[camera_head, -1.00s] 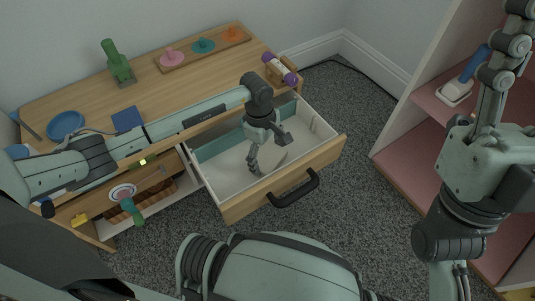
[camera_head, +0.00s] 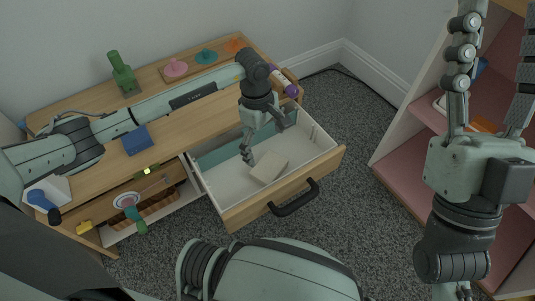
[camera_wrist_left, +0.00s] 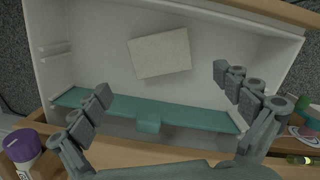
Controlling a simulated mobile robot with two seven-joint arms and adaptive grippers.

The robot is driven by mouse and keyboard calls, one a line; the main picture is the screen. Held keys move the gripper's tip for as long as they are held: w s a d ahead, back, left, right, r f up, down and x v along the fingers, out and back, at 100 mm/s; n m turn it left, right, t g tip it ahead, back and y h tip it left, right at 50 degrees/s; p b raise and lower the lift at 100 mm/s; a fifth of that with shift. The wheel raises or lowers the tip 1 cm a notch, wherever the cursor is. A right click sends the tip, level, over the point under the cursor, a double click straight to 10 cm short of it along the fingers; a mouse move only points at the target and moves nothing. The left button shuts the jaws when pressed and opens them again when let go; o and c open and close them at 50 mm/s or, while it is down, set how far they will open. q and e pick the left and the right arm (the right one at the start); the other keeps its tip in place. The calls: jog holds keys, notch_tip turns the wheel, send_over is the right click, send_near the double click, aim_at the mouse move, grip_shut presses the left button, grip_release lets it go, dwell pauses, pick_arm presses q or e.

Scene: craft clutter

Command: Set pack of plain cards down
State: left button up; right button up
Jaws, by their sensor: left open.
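The pack of plain cards (camera_head: 269,166) is a pale beige block lying flat on the floor of the open drawer (camera_head: 244,213). The wrist view shows the pack (camera_wrist_left: 160,53) whole, slightly turned, with nothing touching it. My left gripper (camera_head: 262,142) is open and empty above the drawer, behind the pack in the head view. In the wrist view its spread fingers (camera_wrist_left: 162,86) are apart from the pack. My right gripper (camera_head: 490,75) is open and empty in front of the pink shelf unit.
A teal divider (camera_wrist_left: 190,115) crosses the drawer behind the pack. The desk top holds a green stamp-like object (camera_head: 123,75), a blue block (camera_head: 137,140) and a peg board (camera_head: 205,58). A purple-ended roll (camera_head: 283,82) sits at the desk's right edge.

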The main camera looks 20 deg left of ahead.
pick_arm(q)
jog(key=shift+a+r, duration=0.2)
jog(key=shift+r, duration=1.5)
jog(key=shift+c, duration=0.2)
